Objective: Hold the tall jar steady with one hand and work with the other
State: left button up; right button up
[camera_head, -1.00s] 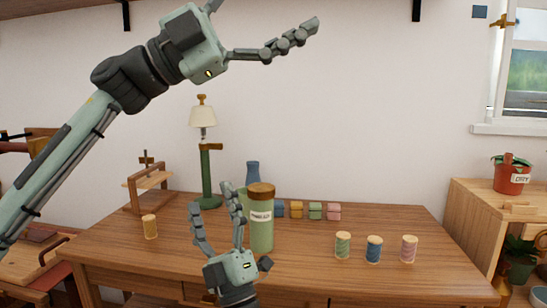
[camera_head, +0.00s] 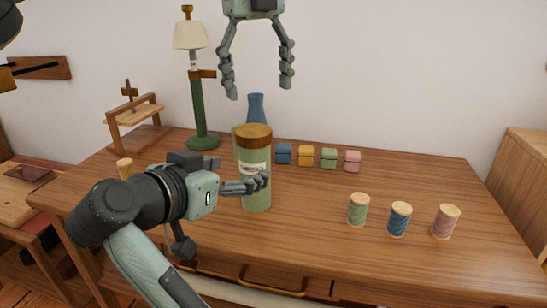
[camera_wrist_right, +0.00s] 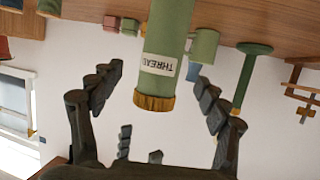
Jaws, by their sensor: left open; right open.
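The tall jar (camera_head: 257,198) is pale green with a brown lid and a white label, and stands upright on the wooden table (camera_head: 310,232). The right wrist view shows the jar (camera_wrist_right: 168,35) inverted, its label reading THREAD.
Green (camera_head: 358,210), blue (camera_head: 399,220) and pink (camera_head: 445,222) spools stand at the right. Several small coloured boxes (camera_head: 328,158) line up behind the jar. A green lamp (camera_head: 200,105) and wooden stand (camera_head: 135,122) are at the back left.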

aim_at(247, 172)
pick_arm(q)
jog(key=shift+w+a+f+n+y, duration=0.1)
jog(key=shift+w+a+n+y, duration=0.2)
jog(key=shift+a, duration=0.35)
pick_arm(e)
jog(key=shift+a+f+y, duration=0.15)
jog(key=shift+f+y, duration=0.15)
jog(key=shift+f, duration=0.15)
pick_arm(q)
jog(key=shift+a, duration=0.1)
pick_arm(e)
jog(key=shift+w+f, duration=0.15)
jog(key=shift+w, duration=0.1)
pick_arm(q)
jog(key=shift+s, duration=0.2)
pick_arm(e)
jog(key=shift+x, duration=3.5)
jog(key=shift+s, duration=0.15)
grip_shut()
